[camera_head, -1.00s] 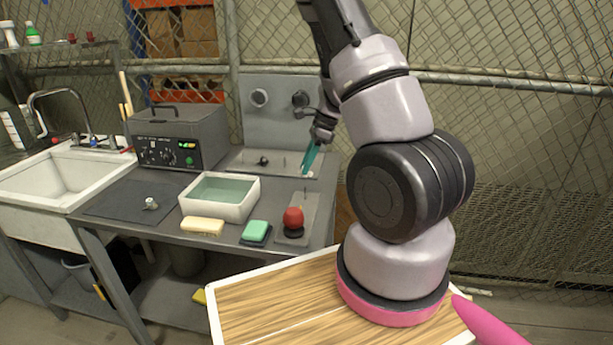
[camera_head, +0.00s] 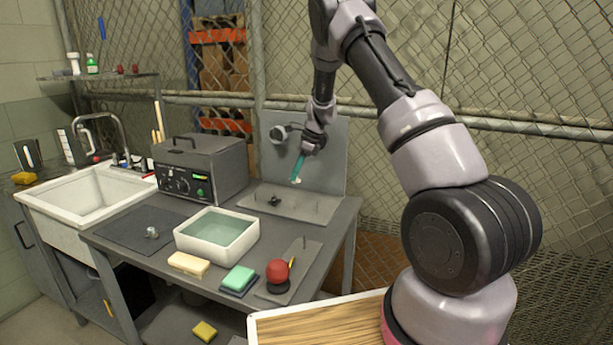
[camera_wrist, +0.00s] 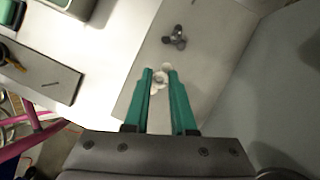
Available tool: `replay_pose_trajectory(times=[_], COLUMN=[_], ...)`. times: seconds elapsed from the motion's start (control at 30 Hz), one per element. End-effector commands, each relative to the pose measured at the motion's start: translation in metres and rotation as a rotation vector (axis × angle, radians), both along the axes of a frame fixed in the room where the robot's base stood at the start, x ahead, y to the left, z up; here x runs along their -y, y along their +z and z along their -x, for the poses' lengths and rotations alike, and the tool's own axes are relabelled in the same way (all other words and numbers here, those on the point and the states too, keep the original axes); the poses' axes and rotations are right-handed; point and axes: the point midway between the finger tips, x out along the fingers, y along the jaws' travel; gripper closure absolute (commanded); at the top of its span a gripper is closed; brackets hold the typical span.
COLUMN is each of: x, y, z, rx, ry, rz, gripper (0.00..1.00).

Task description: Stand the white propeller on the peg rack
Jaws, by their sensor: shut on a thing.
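The white propeller (camera_wrist: 160,78) is between the tips of my gripper's teal fingers (camera_wrist: 160,75); in the head view it is a small white shape (camera_head: 296,180). My gripper (camera_head: 298,172) is shut on it and holds it above the peg rack. The peg rack (camera_head: 308,207) is a flat grey plate with thin upright pegs at the back of the bench. A dark three-bladed propeller (camera_head: 275,200) is on the rack; it also shows ahead of the fingers in the wrist view (camera_wrist: 175,38). The fingers partly hide the white propeller.
An upright grey panel (camera_head: 325,150) stands behind the rack. A grey ultrasonic box (camera_head: 200,168) is to the left.

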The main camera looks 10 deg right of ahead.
Motion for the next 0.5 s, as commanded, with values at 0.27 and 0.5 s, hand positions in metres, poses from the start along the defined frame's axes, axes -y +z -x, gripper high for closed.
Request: replay_pose_trajectory(times=[0.27,0.5], x=[0.001,0.001], y=[-0.018,-0.040], z=[0.001,0.001], rx=[-0.002,-0.002], ry=[0.000,0.001], rz=[0.000,0.001], gripper=[1.00,1.00])
